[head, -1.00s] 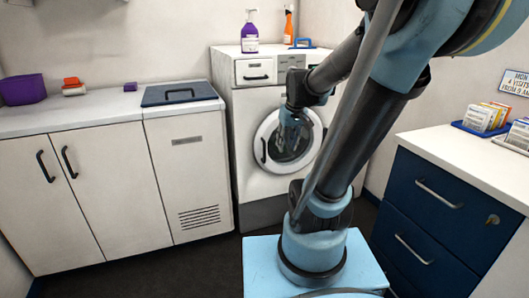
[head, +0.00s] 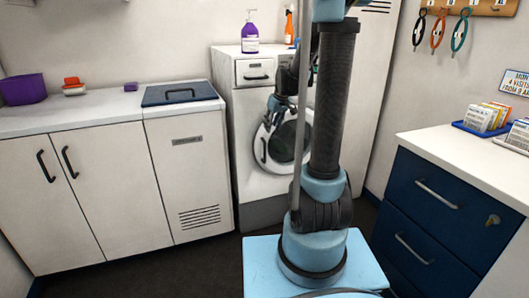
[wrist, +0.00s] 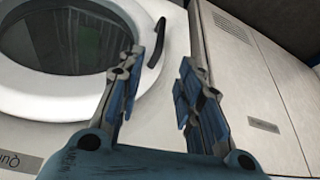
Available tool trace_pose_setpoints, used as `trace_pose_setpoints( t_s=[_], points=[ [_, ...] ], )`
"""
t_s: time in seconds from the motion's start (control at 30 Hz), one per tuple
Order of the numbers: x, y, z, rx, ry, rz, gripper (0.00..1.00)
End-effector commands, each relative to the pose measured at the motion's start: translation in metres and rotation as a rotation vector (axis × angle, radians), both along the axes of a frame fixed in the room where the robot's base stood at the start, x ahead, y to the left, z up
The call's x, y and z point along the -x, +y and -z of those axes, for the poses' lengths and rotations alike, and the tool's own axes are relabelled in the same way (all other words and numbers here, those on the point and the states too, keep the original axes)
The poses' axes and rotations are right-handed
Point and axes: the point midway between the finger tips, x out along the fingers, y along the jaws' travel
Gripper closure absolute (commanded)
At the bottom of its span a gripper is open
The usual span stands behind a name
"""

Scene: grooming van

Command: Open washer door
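The white washer (head: 250,104) stands against the back wall, with its round door (head: 286,165) shut. The door has a white ring, dark glass and a black handle (head: 263,151) on its left side in the head view. My gripper (head: 276,118) is in front of the washer's upper left front, above the handle. In the wrist view my gripper (wrist: 156,85) is open, its two fingers spread with nothing between them. The door (wrist: 55,105) and its handle (wrist: 157,43) show there, the handle just beyond the left finger and apart from it. My arm hides the washer's right part.
White cabinets (head: 105,185) with a counter stand left of the washer. A purple bottle (head: 249,34) and an orange spray bottle (head: 289,25) stand on the washer top. Blue drawers (head: 430,215) are at the right. Little floor is visible between.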

Motion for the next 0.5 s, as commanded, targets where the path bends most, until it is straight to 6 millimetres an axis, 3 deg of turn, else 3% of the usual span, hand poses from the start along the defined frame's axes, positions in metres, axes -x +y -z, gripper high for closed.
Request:
trace_pose_setpoints(
  t_s=[0.5],
  points=[
    [-0.019,0.009,0.050,0.000,0.000,0.000,0.67]
  ],
)
